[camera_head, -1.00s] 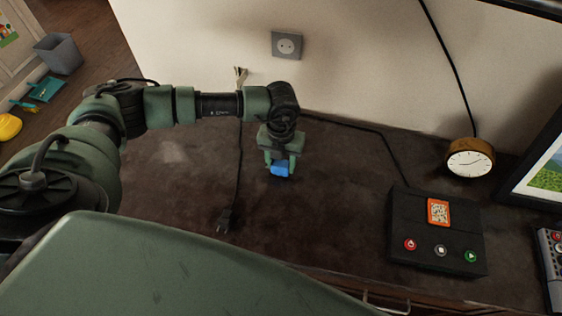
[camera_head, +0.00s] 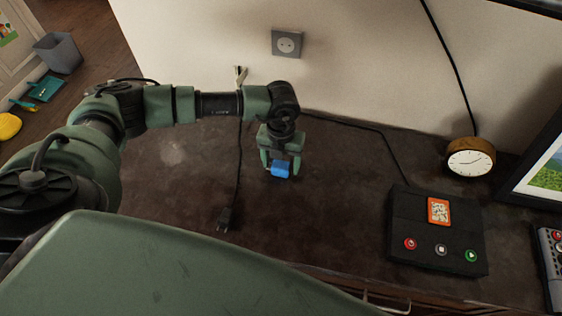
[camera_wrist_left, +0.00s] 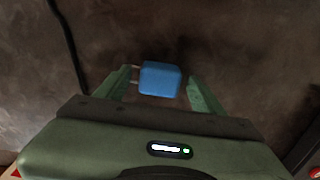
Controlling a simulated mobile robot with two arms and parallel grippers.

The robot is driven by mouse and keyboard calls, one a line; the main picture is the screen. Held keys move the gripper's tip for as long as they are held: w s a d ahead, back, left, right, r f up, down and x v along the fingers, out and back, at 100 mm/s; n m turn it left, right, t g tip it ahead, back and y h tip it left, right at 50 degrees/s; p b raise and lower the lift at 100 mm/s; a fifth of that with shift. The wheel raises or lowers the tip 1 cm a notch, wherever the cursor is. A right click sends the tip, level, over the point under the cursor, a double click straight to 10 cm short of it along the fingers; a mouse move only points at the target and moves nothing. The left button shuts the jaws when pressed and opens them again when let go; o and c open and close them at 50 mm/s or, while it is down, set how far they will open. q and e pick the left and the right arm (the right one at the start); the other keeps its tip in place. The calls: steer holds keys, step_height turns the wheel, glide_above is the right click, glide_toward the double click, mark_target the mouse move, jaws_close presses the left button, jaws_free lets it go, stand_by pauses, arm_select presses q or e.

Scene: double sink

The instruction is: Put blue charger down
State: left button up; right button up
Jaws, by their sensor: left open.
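The blue charger (camera_head: 280,171) is a small blue block on the dark brown tabletop. In the left wrist view the blue charger (camera_wrist_left: 160,78) lies between the fingers, with its two metal prongs pointing left. My left gripper (camera_head: 281,168) is over it, pointing down with fingers spread. In the left wrist view the open left gripper (camera_wrist_left: 165,88) has a clear gap between the charger and the right finger; the prongs reach close to the left finger. My right gripper is not in view.
A black cable with a plug (camera_head: 224,218) lies left of the gripper. A wall socket (camera_head: 287,44) is above the table. A black box with buttons (camera_head: 437,228), a round clock (camera_head: 471,157) and a picture frame (camera_head: 537,170) stand to the right. Tabletop around the charger is clear.

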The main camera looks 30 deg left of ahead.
mark_target(281, 165)
arm_select(q)
step_height(281, 165, up, 12)
steer(key=b, duration=0.2)
steer(key=shift+r, duration=0.15)
stand_by(0.5)
